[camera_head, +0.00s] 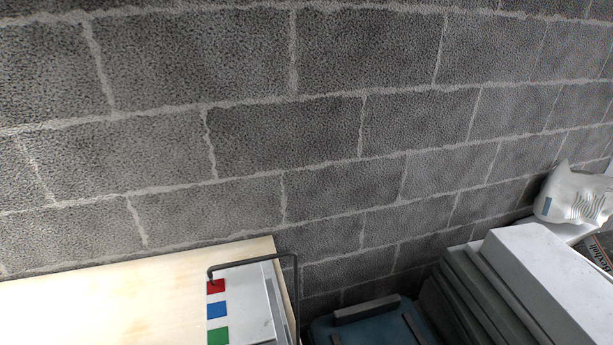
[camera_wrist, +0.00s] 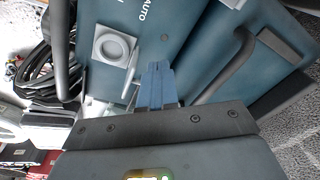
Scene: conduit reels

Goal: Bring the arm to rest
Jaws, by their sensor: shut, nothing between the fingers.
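My gripper (camera_wrist: 158,72) shows in the wrist view, with its blue-grey fingers together and nothing between them. Its dark wrist body fills the bottom of that view. Behind the fingers is a blue-grey panel (camera_wrist: 190,22) with the word AUTO and a pale square plate with a round knob (camera_wrist: 112,47). I cannot tell whether the fingers touch it. My arm and gripper do not show in the head view.
In the head view, a pale wooden top (camera_head: 100,305) carries a white box (camera_head: 245,300) with coloured squares and a dark bar frame. A teal case (camera_head: 375,328), a grey stepped unit (camera_head: 540,275) and a white bag (camera_head: 575,195) stand right, along a block wall (camera_head: 290,140). Black cables (camera_wrist: 45,60) show in the wrist view.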

